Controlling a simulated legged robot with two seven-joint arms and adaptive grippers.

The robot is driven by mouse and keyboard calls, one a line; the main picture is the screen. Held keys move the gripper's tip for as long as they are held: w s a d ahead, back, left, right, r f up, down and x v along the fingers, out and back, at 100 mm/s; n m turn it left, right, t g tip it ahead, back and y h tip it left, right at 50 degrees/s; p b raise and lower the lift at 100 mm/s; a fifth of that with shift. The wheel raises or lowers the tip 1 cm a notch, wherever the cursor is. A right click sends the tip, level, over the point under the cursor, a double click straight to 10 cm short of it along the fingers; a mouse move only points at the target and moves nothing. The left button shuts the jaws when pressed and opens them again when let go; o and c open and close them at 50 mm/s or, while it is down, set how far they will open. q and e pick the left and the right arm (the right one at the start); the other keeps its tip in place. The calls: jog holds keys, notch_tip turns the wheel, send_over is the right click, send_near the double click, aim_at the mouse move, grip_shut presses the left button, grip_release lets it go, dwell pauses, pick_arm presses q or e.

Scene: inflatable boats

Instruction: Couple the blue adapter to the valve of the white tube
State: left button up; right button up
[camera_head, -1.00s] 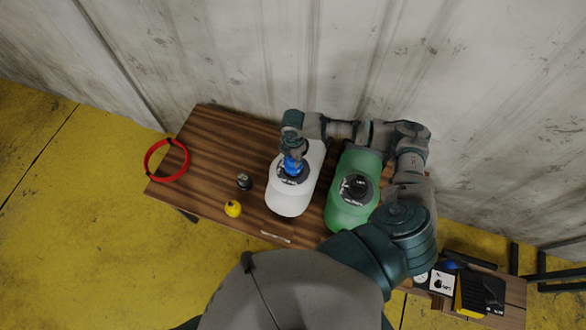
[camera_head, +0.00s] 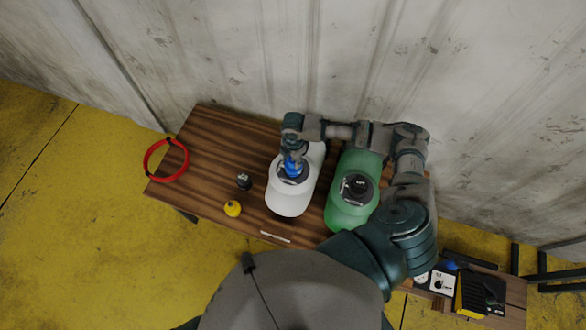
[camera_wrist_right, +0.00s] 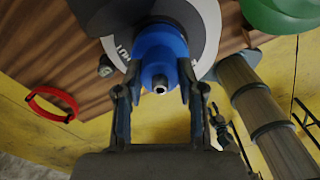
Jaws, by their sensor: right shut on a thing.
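The white tube (camera_head: 289,201) lies on the wooden table with a dark round valve patch (camera_head: 301,179) on top. My right gripper (camera_head: 293,158) is over that valve, and its fingers (camera_wrist_right: 157,88) are shut on the blue adapter (camera_wrist_right: 158,52). The adapter also shows in the head view (camera_head: 292,167). In the wrist view the adapter stands over the middle of the valve's grey and white ring (camera_wrist_right: 207,22). The contact between adapter and valve is hidden, so I cannot tell if they are joined. My left gripper is not in view.
A green tube (camera_head: 346,216) with its own valve lies right of the white one, under my right arm. A yellow cap (camera_head: 233,209), a black cap (camera_head: 244,181) and a red ring (camera_head: 148,161) are to the left. The table's left part (camera_head: 205,140) is mostly clear.

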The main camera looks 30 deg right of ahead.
jog(key=m+p, duration=0.2)
jog(key=shift+s+r+p, duration=0.1)
jog(key=shift+r+p, duration=0.15)
jog(key=shift+p, duration=0.1)
jog(key=shift+m+p, duration=0.7)
jog(key=shift+f+m, duration=0.1)
jog(key=shift+m, duration=0.2)
jog(key=shift+f, duration=0.1)
